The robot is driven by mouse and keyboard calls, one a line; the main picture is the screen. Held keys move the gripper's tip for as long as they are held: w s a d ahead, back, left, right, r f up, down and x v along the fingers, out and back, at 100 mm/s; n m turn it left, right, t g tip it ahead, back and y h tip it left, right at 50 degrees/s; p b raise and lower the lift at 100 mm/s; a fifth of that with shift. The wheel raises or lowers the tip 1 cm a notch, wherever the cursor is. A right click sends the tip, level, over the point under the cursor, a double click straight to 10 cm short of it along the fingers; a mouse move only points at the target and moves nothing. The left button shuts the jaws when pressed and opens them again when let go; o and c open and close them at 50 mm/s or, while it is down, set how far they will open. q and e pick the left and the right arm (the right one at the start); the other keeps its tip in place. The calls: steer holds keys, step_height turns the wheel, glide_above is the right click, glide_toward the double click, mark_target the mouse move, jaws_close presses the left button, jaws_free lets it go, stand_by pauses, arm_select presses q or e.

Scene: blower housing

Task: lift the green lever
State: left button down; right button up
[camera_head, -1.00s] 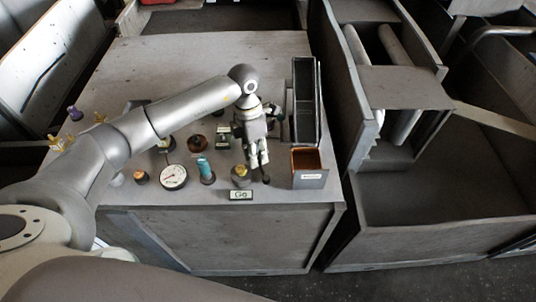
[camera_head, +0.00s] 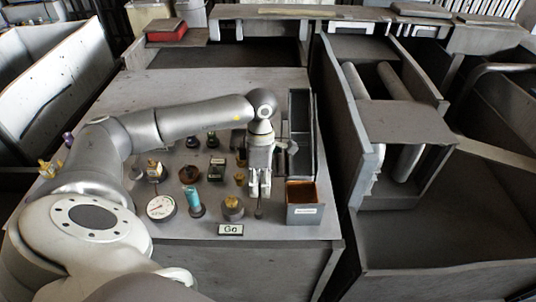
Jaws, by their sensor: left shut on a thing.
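My left gripper (camera_head: 260,186) points down at the right side of the grey bench top, left of the orange-lined bin. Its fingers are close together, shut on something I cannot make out. A small dark stem (camera_head: 259,211) shows just below the fingertips. I cannot pick out the green lever for certain; the gripper and wrist cover that spot. A teal upright handle (camera_head: 194,200) stands to the left, apart from the gripper. My right gripper is not in view.
A round white gauge (camera_head: 160,208), a brass-topped knob (camera_head: 232,207) and several other small controls crowd the bench top. A green-edged label plate (camera_head: 230,229) is at the front. The orange-lined bin (camera_head: 304,212) and a tall dark tray (camera_head: 301,150) stand right. The bench's rear (camera_head: 210,90) is clear.

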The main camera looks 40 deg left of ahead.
arm_select(q)
steer(key=shift+s+d+f, duration=0.15)
steer(key=shift+s+d, duration=0.05)
steer(key=shift+d, duration=0.1)
steer(key=c, duration=1.4)
jaws_free()
steer(key=shift+c, duration=0.2)
steer(key=o, duration=0.4)
steer(key=shift+s, duration=0.1)
steer(key=shift+c, duration=0.2)
steer(key=shift+a, duration=0.1)
steer(key=shift+w+r, duration=0.2)
steer(key=shift+r, duration=0.15)
step_height(320, 180, up, 11)
steer(key=w+a, duration=0.1)
steer(key=shift+w+r, duration=0.2)
steer(key=shift+w, duration=0.15)
steer(key=shift+a, duration=0.15)
